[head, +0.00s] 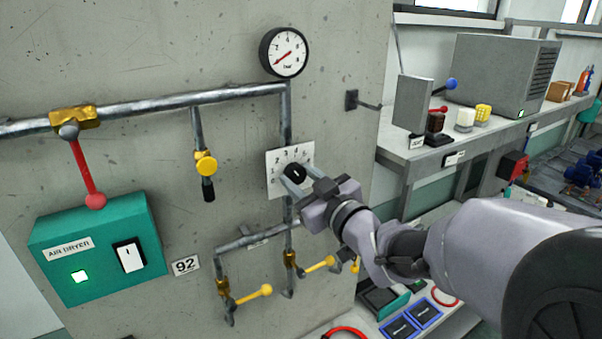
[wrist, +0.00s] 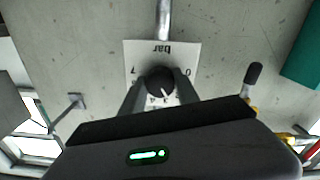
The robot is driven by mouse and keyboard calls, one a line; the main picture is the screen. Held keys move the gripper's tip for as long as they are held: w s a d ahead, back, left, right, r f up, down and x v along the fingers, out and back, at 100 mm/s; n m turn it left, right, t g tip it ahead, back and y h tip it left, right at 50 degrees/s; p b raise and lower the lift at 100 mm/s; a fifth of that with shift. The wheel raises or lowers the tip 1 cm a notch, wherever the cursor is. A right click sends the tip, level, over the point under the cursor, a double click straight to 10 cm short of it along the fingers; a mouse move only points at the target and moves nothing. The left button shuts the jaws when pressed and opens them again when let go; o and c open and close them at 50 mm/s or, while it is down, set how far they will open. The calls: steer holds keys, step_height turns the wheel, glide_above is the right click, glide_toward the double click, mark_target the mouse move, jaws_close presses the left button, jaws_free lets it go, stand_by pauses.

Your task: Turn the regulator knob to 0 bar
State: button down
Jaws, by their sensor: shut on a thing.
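The black regulator knob (head: 294,173) sits on a white numbered dial plate (head: 275,186) on the concrete wall. My gripper (head: 293,178) reaches it from the lower right, its two fingers shut on the knob's sides. In the wrist view the plate (wrist: 132,58) appears upside down, with "bar", a 7 at left and a 0 at right. The knob (wrist: 158,78) lies between my gripper's fingers (wrist: 160,88). Its white mark points down and slightly right there, toward the middle numbers; the exact value is unclear. The round gauge (head: 284,52) above has its red needle pointing lower left.
A metal pipe (head: 150,106) runs along the wall, with a red-handled valve (head: 87,172) and a yellow valve (head: 205,163). Yellow-handled valves (head: 253,294) stand below the dial. A teal air dryer box (head: 95,240) is at left. A shelf with equipment (head: 500,72) is at right.

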steer(key=shift+f+b, duration=0.1)
steer(key=shift+b, duration=0.2)
steer(key=n+b, duration=0.3)
steer(key=b, duration=0.1)
steer(key=shift+f, duration=0.15)
steer(key=n+b, duration=0.3)
steer(key=b, duration=0.1)
steer(key=shift+n+b, duration=0.35)
steer(key=shift+n, duration=0.05)
steer(key=n+b, duration=0.3)
steer(key=n, duration=0.1)
steer(key=shift+b, duration=0.35)
steer(key=shift+r+n+b, duration=0.2)
steer(key=shift+n+b, duration=0.4)
steer(key=shift+n, duration=0.4)
steer(key=shift+r+n+b, duration=0.15)
steer(key=shift+n+b, duration=0.4)
steer(key=shift+n, duration=0.45)
steer(key=c, duration=0.9)
jaws_free()
